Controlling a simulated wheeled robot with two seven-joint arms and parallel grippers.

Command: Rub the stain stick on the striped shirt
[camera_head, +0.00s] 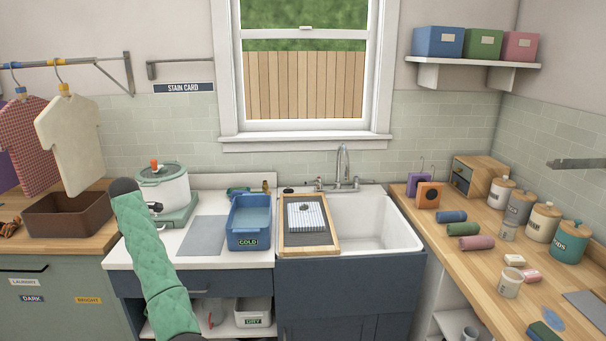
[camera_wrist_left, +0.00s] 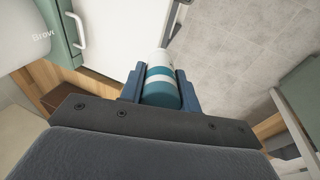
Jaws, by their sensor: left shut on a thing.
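The striped shirt (camera_head: 315,220) lies flat and small on a dark board with a wooden frame (camera_head: 282,236) over the left part of the sink. A small dark mark shows near its top. In the left wrist view my left gripper (camera_wrist_left: 162,88) is shut on a teal and white cylinder, which looks like the stain stick (camera_wrist_left: 161,94). The stick's far end is white. In the head view my green-sleeved left arm rises at the left front, away from the shirt; its gripper is not clearly seen there. My right gripper is not in view.
A blue tub marked COLD (camera_head: 248,241) stands just left of the board. The white sink basin (camera_head: 372,225) is open at its right. A pot (camera_head: 163,187) stands behind my left arm. Jars, rolled cloths and a glass line the right counter (camera_head: 480,268).

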